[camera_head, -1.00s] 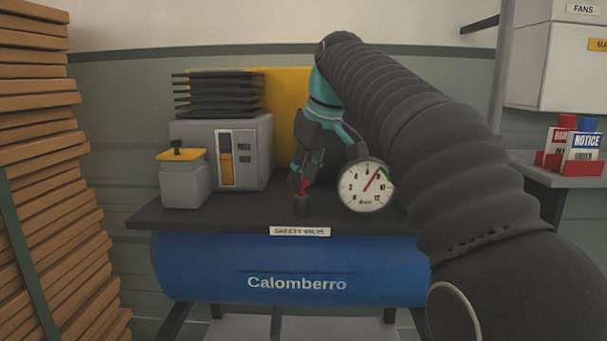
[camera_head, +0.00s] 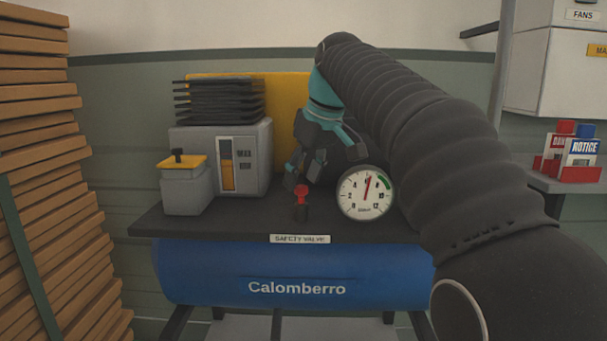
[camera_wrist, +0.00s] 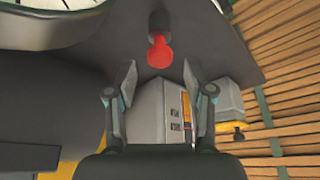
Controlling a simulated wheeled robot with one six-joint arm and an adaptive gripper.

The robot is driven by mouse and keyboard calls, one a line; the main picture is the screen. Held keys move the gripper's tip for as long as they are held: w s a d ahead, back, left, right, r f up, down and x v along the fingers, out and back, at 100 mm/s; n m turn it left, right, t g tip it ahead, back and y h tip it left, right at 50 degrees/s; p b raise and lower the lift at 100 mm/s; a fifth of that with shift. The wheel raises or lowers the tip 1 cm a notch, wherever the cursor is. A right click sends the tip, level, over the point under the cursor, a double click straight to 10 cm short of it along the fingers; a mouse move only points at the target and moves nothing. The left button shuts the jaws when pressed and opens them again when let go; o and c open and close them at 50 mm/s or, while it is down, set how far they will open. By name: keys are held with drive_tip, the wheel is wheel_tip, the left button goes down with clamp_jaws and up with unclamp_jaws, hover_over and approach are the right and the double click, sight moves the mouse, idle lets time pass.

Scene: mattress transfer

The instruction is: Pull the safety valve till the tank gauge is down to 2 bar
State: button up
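The safety valve (camera_head: 301,196) has a red knob on a dark stub and stands upright on the dark bench top, behind the "SAFETY VALVE" label (camera_head: 300,239). The red knob also shows in the wrist view (camera_wrist: 160,53), just beyond the fingertips. My gripper (camera_head: 304,172) is open and empty, close behind the valve; its two spread fingers show in the wrist view (camera_wrist: 159,80). The round white gauge (camera_head: 366,193) stands right of the valve. Its red needle points nearly straight up, slightly right, at roughly 6 to 7. The blue tank (camera_head: 290,270) marked "Calomberro" lies below the bench top.
A grey box (camera_head: 258,150) with black slats on top and a smaller yellow-lidded box (camera_head: 185,190) stand left of the valve. A stack of wooden planks (camera_head: 45,130) fills the left side. A side shelf (camera_head: 560,184) with notice cards is at right.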

drive_tip(key=v, duration=1.2)
idle(0.6)
drive_tip(key=s+d+f+m+h, duration=0.1)
drive_tip(key=s+d+f+m, duration=0.2)
drive_tip(key=s+f, duration=0.5)
drive_tip(key=s+d+f+m+t+h, duration=0.1)
drive_tip(key=s+d+f, duration=0.4)
drive_tip(key=f, duration=1.1)
drive_tip(key=s+d+f+m+t+h, duration=0.1)
drive_tip(key=s+d+f+m, duration=0.3)
drive_tip(key=s+f, duration=0.7)
drive_tip(key=shift+s+d+f+m, duration=0.25)
drive_tip(key=shift+s+f+m, duration=0.05)
drive_tip(key=shift+f, duration=0.25)
